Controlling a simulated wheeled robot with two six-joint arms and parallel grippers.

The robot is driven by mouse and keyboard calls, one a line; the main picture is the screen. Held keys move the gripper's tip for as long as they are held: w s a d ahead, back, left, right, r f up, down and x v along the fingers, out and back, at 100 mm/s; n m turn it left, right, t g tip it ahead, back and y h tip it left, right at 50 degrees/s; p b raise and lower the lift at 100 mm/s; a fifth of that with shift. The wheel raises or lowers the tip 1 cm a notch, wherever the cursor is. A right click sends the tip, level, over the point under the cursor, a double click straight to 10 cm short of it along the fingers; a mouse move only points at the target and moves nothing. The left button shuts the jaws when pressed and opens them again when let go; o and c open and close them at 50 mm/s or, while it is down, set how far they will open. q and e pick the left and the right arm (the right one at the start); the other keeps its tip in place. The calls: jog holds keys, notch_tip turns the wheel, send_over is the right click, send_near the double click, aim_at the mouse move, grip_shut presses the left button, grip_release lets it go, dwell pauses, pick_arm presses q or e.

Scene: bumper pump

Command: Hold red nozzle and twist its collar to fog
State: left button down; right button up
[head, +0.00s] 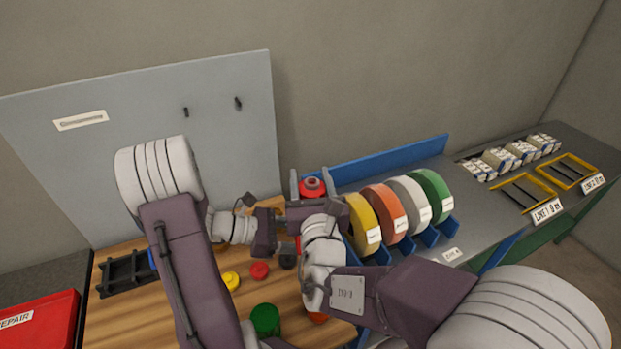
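A red part with a round top (312,187), which looks like the red nozzle, stands between grey uprights at the back right of the wooden bench. Some red also shows just below my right gripper; I cannot tell if it is the same part. My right gripper (292,213) is in front of the red top, pointing left and covering its lower part. My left gripper (284,226) comes in from the left, close beside the right one. The fingers overlap and are small, so their opening and any contact are unclear. The collar and its setting cannot be made out.
Loose round pieces lie on the wooden bench (125,310): red (260,270), yellow (231,281) and green (265,318). A black rack (127,273) and red bin (40,318) are left. Coloured rolls (396,213) stand right in a blue rack. A grey panel (95,165) rises behind.

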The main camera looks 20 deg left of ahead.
jog(key=c, duration=0.4)
jog(key=shift+w+r, duration=0.1)
jog(key=shift+c, duration=0.2)
jog(key=shift+n+g+y, duration=0.6)
jog(key=shift+n+y, duration=0.1)
jog(key=shift+y, duration=0.2)
jog(key=o, duration=1.4)
jog(key=shift+a, duration=0.1)
jog(key=shift+c, duration=0.2)
